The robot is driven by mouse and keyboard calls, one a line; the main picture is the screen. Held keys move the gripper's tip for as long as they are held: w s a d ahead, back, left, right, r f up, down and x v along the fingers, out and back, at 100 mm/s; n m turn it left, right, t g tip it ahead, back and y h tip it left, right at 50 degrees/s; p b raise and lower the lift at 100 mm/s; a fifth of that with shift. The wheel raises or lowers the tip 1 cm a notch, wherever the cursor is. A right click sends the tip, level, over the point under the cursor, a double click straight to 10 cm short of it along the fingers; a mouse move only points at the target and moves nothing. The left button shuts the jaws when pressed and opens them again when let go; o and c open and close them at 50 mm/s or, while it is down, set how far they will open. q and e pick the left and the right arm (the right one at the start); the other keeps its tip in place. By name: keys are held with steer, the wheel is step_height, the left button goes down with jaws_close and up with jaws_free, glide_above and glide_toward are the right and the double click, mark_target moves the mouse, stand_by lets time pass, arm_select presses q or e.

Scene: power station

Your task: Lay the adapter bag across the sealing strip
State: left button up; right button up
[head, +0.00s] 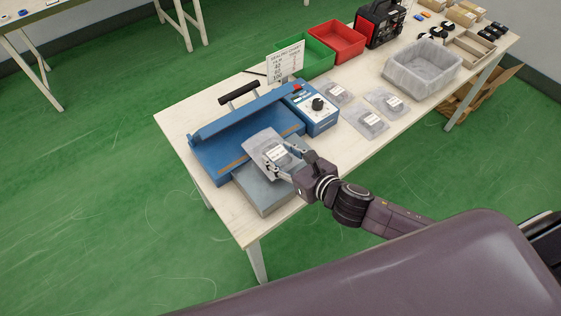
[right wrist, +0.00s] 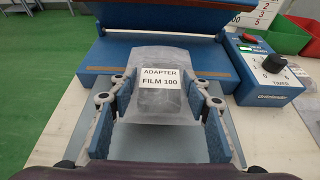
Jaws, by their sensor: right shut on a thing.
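The adapter bag (head: 263,143) is clear plastic with a white label, which reads "ADAPTER FILM 100" in the right wrist view (right wrist: 161,77). My right gripper (head: 281,159) is shut on the bag, with a finger at each side. The bag's far end reaches over the blue sealer bed (right wrist: 85,72). The brown sealing strip (head: 232,164) shows left of the bag in the head view, and the bag hides part of it. I cannot tell whether the bag touches it. The sealer's blue arm (head: 235,117) is raised. My left gripper is not in view.
A grey platform (head: 262,193) lies in front of the sealer. The blue timer box (head: 317,115) stands to its right. Several bagged adapters (head: 366,121), a grey bin (head: 424,68), green (head: 306,53) and red (head: 337,40) bins are farther along the table.

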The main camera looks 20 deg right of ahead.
mark_target(286, 167)
steer(key=shift+f, duration=1.5)
steer(key=shift+f, duration=0.15)
steer(key=o, duration=1.2)
steer(key=shift+r+b+v, duration=0.1)
steer(key=shift+b+v, duration=0.4)
steer(key=shift+v, duration=2.55)
steer(key=shift+r+b+v, duration=0.15)
steer(key=shift+b+v, duration=0.35)
steer(key=shift+v, duration=2.5)
